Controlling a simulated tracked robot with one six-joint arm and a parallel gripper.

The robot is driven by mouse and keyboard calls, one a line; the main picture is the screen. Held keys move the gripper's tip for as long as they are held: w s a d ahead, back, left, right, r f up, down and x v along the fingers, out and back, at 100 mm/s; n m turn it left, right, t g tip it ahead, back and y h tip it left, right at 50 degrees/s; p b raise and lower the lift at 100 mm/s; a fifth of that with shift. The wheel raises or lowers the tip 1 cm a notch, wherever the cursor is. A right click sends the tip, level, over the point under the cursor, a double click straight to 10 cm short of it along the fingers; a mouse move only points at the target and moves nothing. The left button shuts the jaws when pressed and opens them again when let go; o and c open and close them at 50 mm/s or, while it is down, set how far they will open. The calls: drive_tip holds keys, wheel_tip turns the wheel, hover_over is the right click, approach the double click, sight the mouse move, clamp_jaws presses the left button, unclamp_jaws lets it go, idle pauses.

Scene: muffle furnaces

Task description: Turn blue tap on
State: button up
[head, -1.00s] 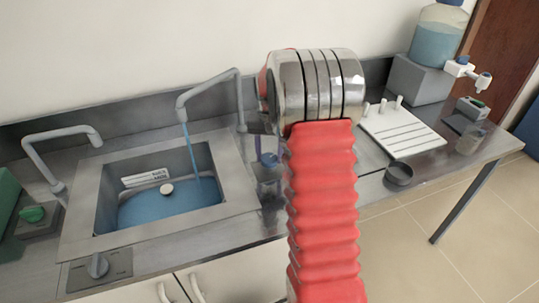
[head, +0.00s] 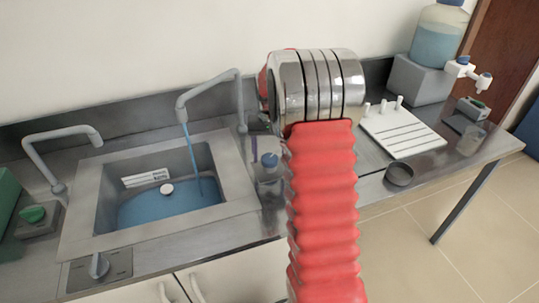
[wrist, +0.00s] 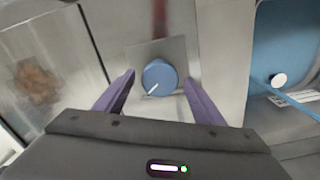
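The blue tap knob (wrist: 160,77) is round with a white pointer line and sits on a square metal plate (wrist: 150,52) in the wrist view. My gripper (wrist: 158,82) is open, with one purple finger on each side of the knob and a visible gap on both sides. Blue water (head: 191,150) runs in a thin stream from the right-hand spout (head: 208,84) into the sink basin.
The sink rim (head: 238,178) lies left of the knob. A white rack (head: 405,133), a dark round dish (head: 399,173) and a water carboy (head: 437,42) stand to the right.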

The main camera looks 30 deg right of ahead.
sight(270, 158)
wheel_tip(270, 158, up, 14)
drive_tip(key=shift+f, duration=0.15)
idle(0.7)
idle(0.5)
